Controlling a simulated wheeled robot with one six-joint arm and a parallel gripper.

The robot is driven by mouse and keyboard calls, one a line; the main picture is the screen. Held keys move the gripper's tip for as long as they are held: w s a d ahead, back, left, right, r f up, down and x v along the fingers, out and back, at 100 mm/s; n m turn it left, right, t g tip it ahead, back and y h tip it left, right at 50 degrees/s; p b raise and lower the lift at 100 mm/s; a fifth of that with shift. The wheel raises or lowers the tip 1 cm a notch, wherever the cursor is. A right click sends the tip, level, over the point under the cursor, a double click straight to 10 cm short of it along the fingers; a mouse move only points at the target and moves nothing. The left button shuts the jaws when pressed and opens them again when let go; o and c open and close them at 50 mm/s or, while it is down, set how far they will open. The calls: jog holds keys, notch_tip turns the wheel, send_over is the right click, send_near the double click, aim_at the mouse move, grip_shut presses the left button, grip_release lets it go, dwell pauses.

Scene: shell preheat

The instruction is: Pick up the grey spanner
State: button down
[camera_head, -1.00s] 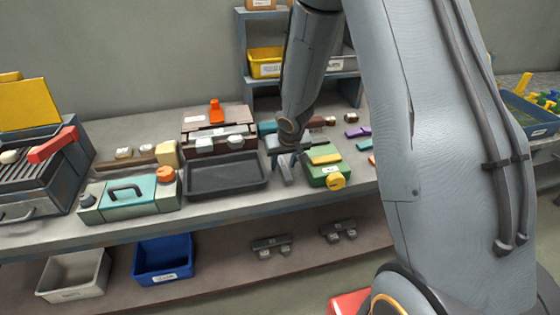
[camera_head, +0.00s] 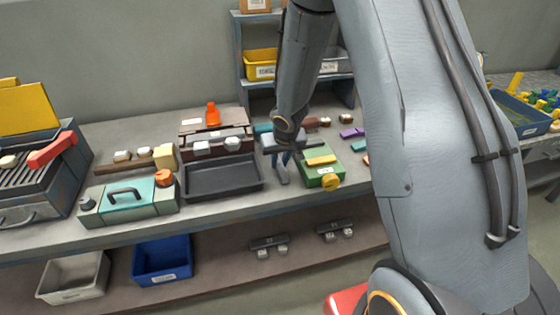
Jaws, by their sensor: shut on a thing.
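My gripper (camera_head: 282,152) is at the back middle of the bench, pointing down, between the black tray and the green box. It is small in the view and partly hidden by its own wrist. It is shut on a slim grey piece, which looks like the grey spanner (camera_head: 284,175). The spanner slants down below the fingers. I cannot tell whether its lower end touches the bench top.
A black tray (camera_head: 223,184) lies just left of my gripper. A green box (camera_head: 318,178) with yellow parts stands close on the right. A teal toolbox (camera_head: 130,202) is farther left. A shelf with a yellow bin (camera_head: 261,63) stands behind.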

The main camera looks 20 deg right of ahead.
jog(key=shift+r+p, duration=4.3)
jog(key=shift+p, duration=1.3)
